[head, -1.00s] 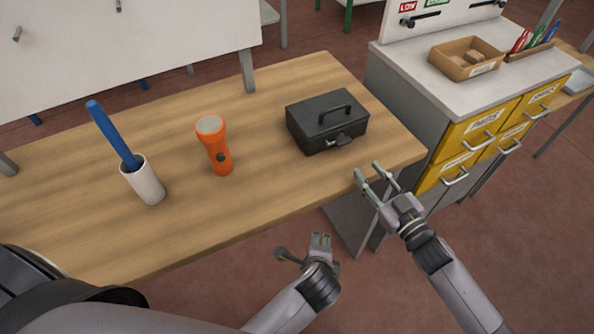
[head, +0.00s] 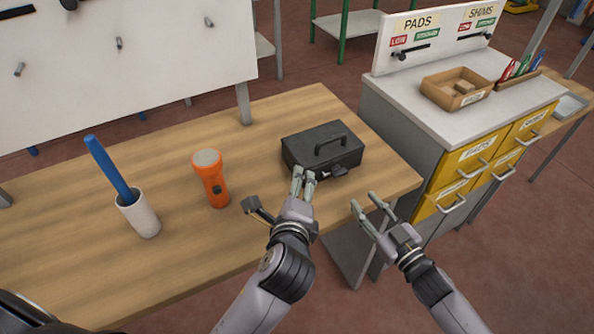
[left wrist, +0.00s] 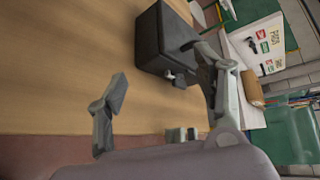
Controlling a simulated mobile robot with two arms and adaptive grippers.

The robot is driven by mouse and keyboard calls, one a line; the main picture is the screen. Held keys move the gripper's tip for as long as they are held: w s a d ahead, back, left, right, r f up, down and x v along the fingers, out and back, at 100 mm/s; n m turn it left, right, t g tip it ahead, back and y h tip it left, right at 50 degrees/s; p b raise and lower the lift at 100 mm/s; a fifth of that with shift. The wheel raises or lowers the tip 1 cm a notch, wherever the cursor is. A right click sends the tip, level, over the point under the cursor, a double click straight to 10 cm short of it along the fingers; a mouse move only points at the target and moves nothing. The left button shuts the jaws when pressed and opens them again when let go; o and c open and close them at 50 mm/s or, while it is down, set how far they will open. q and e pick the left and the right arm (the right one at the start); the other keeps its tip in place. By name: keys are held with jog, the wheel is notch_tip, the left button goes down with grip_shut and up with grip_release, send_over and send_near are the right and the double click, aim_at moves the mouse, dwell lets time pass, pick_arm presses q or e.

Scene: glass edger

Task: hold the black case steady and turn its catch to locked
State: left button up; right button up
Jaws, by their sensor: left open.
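The black case (head: 323,150) sits closed on the wooden table, its carrying handle on the lid. Its catch (head: 338,171) is on the front face; I cannot tell its exact setting. My left gripper (head: 304,174) is open and empty, close in front of the case's front left part. In the left wrist view the case (left wrist: 158,38) lies beyond the spread fingers (left wrist: 160,65), and the catch (left wrist: 178,77) shows near one finger. I cannot tell whether that finger touches the case. My right gripper (head: 367,200) is open and empty, by the table's front edge, right of the catch.
An orange flashlight (head: 211,180) and a white cup (head: 139,214) with a blue rod (head: 108,168) stand on the table (head: 180,265) to the left. At the right is a cabinet with yellow drawers (head: 470,160), an open cardboard box (head: 456,90) on top.

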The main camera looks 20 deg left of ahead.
pick_arm(q)
jog(key=x, duration=1.2)
jog(key=shift+w, duration=0.25)
